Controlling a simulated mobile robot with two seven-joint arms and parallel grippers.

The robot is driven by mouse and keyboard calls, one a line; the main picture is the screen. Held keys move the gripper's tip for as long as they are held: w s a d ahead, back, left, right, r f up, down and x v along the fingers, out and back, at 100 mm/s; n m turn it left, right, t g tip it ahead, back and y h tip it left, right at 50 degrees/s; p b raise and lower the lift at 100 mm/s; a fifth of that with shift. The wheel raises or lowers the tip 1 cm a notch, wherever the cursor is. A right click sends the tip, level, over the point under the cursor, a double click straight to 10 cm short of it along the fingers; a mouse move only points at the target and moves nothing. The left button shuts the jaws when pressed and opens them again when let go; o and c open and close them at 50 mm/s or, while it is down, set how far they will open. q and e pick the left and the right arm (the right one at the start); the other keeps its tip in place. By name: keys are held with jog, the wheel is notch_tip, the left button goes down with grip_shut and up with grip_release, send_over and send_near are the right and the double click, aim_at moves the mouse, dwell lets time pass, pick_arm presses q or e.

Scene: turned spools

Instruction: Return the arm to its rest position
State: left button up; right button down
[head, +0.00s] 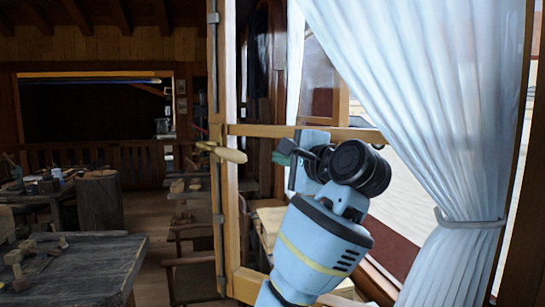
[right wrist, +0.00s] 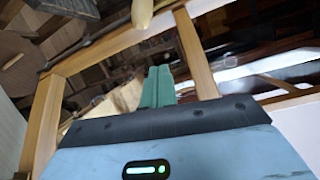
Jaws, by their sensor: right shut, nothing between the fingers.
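My right arm (head: 320,245) is raised in front of an open window in the head view, its light blue forearm coming up from the bottom. My right gripper (head: 283,153) is at its upper end, pointing left towards the window frame. In the right wrist view, the green fingers of the gripper (right wrist: 157,86) lie together, shut with nothing between them. A wooden window handle (head: 228,154) is just left of the fingertips in the head view; the handle also shows at the top of the right wrist view (right wrist: 142,12). I cannot tell the gap in depth. My left gripper is not in view.
A wooden window frame (head: 219,205) stands close to my right gripper. A white curtain (head: 430,120) hangs to the right of the arm. A dark workbench (head: 85,270) with wooden pieces is at lower left, with a stump (head: 99,203) behind it. Open floor shows between.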

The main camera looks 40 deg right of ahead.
jog(key=shift+s, duration=1.75)
jog(key=s+a+f+n+g, duration=0.1)
jog(key=a+f+n+g, duration=0.2)
jog(key=f, duration=0.9)
jog(key=s+a+f+n+g, duration=0.15)
jog(key=f+n, duration=0.35)
jog(key=f, duration=0.6)
jog(key=a+f+n+g, duration=0.2)
jog(key=f+n+g, duration=0.15)
jog(key=f, duration=0.85)
jog(key=s+a+f+n+g, duration=0.2)
jog(key=s+a+f+n, duration=0.15)
jog(key=s+f, duration=0.45)
jog(key=s+a+f+n+g+y, duration=0.1)
jog(key=s+a+f+n+g, duration=0.25)
jog(key=s+f, duration=0.5)
jog(key=s+a+f+n+g, duration=0.2)
jog(key=s+f+n, duration=0.35)
jog(key=s, duration=0.55)
jog(key=w+a+f+t+y, duration=0.2)
jog(key=w+f+t, duration=0.4)
jog(key=f+t, duration=0.2)
jog(key=shift+w+a+f+m, duration=0.2)
jog(key=shift+w+f+m, duration=0.2)
jog(key=shift+f, duration=0.65)
